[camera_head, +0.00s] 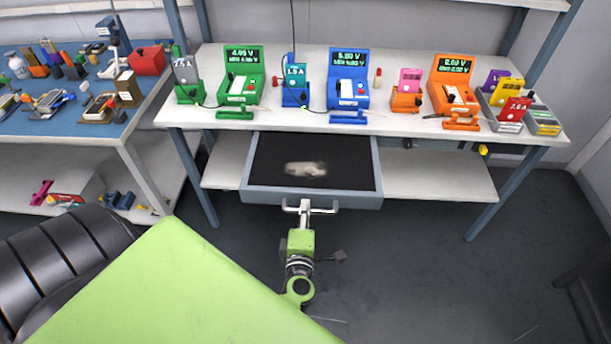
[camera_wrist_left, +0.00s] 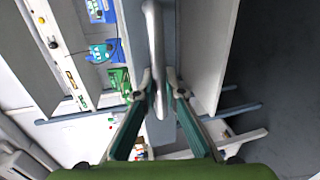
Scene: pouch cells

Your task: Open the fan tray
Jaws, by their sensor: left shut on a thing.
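The fan tray (camera_head: 362,194) is a grey drawer with a dark floor, under the middle of the workbench. It stands pulled out, its inside open to view from above. A pale blurred thing (camera_head: 306,168) lies on its floor; I cannot tell what it is. A light metal bar handle (camera_head: 328,210) sits on its front. My left gripper (camera_head: 304,206) is at the handle, shut on it. In the left wrist view, the handle (camera_wrist_left: 153,40) runs between the fingertips of my left gripper (camera_wrist_left: 160,88). My right gripper is not in view.
The white workbench (camera_head: 185,117) carries green (camera_head: 241,75), blue (camera_head: 348,79) and orange (camera_head: 452,85) devices with displays. A lower shelf (camera_head: 425,175) lies on both sides of the drawer. A blue-topped table (camera_head: 50,125) with tools stands at left. The floor in front is clear at right.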

